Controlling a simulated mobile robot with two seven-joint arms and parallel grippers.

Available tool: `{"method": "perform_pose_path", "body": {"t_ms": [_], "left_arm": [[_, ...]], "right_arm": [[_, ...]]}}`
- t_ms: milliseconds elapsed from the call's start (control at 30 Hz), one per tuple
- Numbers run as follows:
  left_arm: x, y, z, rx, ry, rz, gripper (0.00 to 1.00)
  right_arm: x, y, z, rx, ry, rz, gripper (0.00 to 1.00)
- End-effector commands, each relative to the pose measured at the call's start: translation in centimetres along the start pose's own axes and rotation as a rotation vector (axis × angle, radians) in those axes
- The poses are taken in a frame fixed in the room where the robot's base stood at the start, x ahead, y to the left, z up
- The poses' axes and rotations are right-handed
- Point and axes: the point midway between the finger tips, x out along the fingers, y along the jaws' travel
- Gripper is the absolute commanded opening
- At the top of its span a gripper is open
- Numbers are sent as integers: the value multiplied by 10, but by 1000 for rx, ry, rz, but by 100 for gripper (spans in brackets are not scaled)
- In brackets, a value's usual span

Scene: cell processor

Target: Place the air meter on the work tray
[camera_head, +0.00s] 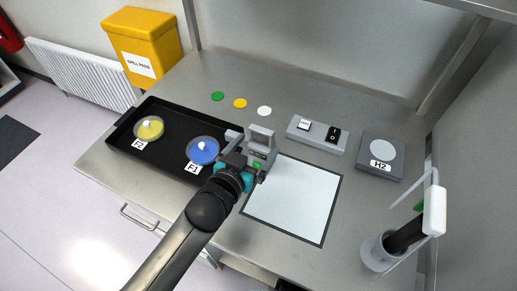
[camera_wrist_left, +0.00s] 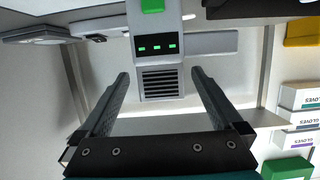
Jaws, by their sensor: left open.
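The air meter (camera_wrist_left: 158,48) is a light grey box with three small green lights, a slotted grille and a green part at one end. In the wrist view it lies between and beyond the fingertips of my left gripper (camera_wrist_left: 160,76), with room on both sides. In the head view, the open left gripper (camera_head: 252,155) is at the meter (camera_head: 262,134), which it partly hides. A black tray (camera_head: 165,165) and a dark-rimmed white square (camera_head: 293,198) flank the gripper; I cannot tell which is the work tray. My right gripper is not in view.
The black tray holds a yellow dish (camera_head: 150,128) and a blue dish (camera_head: 203,150). A switch box (camera_head: 317,134) and a grey H2 unit (camera_head: 383,155) stand behind the white square. A grey cup (camera_head: 376,252) with tools stands at right. The white square looks mostly bare.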

Motion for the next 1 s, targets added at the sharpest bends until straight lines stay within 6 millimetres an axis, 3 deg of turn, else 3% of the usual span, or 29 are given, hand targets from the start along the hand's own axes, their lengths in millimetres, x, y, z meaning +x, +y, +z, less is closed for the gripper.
{"method": "perform_pose_path", "body": {"t_ms": [200, 533, 1000], "left_arm": [[27, 0, -1, 0, 2, 0, 100], [32, 1, -1, -1, 1, 1, 100], [31, 0, 0, 0, 0, 0, 48]], "right_arm": [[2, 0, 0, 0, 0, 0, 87], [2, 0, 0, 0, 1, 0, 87], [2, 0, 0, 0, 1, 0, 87]]}}
